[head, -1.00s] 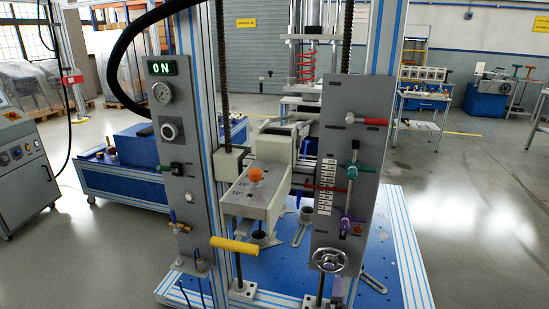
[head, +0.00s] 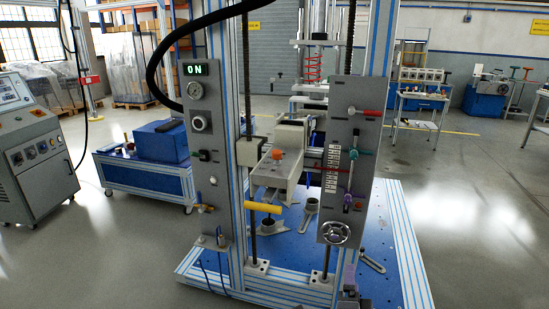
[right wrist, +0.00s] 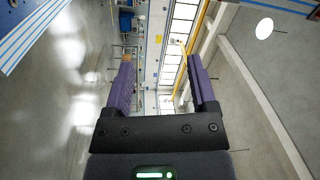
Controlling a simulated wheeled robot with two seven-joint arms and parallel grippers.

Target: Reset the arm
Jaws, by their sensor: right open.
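The test machine's arm is a light grey block (head: 277,178) with an orange knob (head: 277,155) on top, between two upright screws. A yellow handle (head: 263,208) juts out below its front. Left of it is a grey panel (head: 207,150) with a lit ON display and a gauge. Right of it is a grey panel (head: 345,115) with coloured levers and a handwheel (head: 335,233). My right gripper (head: 350,274) shows small at the bottom, below the handwheel and apart from the arm. In the right wrist view its purple fingers (right wrist: 160,75) are spread, with nothing between them. My left gripper is not visible.
The machine stands on a blue base (head: 395,235) with striped rails. A blue cart (head: 155,180) stands behind left, and a grey control console (head: 35,150) stands at far left. Work tables (head: 420,100) stand back right. The floor on the right is clear.

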